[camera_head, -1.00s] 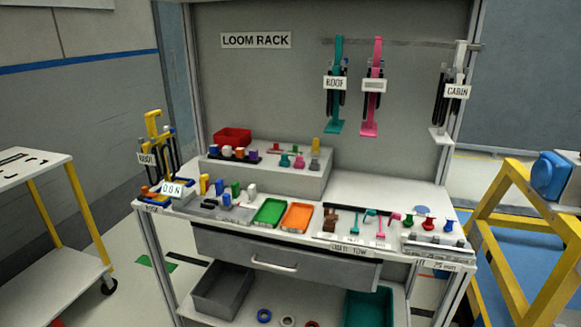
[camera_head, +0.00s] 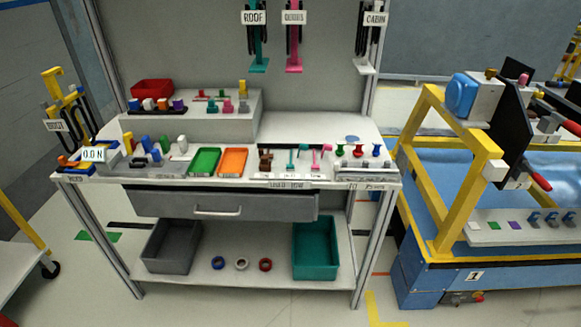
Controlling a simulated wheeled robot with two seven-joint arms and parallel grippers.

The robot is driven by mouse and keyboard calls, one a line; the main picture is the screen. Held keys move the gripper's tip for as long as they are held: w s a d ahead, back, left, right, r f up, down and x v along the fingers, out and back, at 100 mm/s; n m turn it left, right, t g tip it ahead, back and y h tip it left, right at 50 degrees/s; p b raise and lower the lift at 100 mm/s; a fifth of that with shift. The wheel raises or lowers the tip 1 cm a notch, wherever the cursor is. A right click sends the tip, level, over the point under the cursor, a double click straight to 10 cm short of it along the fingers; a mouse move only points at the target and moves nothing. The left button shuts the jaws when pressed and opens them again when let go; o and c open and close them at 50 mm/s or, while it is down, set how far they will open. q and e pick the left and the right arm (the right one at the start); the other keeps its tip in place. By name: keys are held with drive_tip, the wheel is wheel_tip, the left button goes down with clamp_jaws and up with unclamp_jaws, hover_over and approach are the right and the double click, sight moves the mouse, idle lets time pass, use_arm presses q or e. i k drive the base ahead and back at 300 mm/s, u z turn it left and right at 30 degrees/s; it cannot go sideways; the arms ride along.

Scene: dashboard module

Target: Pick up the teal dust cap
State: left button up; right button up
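A small teal piece (camera_head: 213,107), which looks like the teal dust cap, stands on the raised grey step at the back of the workbench. A grey one (camera_head: 244,107) comes after that, with a yellow piece behind. The teal piece is too small to show detail. Neither of my grippers is in view.
The workbench (camera_head: 330,133) also carries a red bin (camera_head: 152,91), a green tray (camera_head: 204,161), an orange tray (camera_head: 233,162) and several small parts. Coloured holders hang above. A yellow and blue frame (camera_head: 420,150) stands close on the right.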

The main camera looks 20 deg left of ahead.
sight(212, 108)
drive_tip(key=u, duration=0.45)
drive_tip(key=k, duration=0.55)
drive_tip(key=u, duration=1)
drive_tip(key=i, duration=0.55)
drive_tip(key=z, duration=0.65)
drive_tip(key=i, duration=0.75)
drive_tip(key=z, duration=0.8)
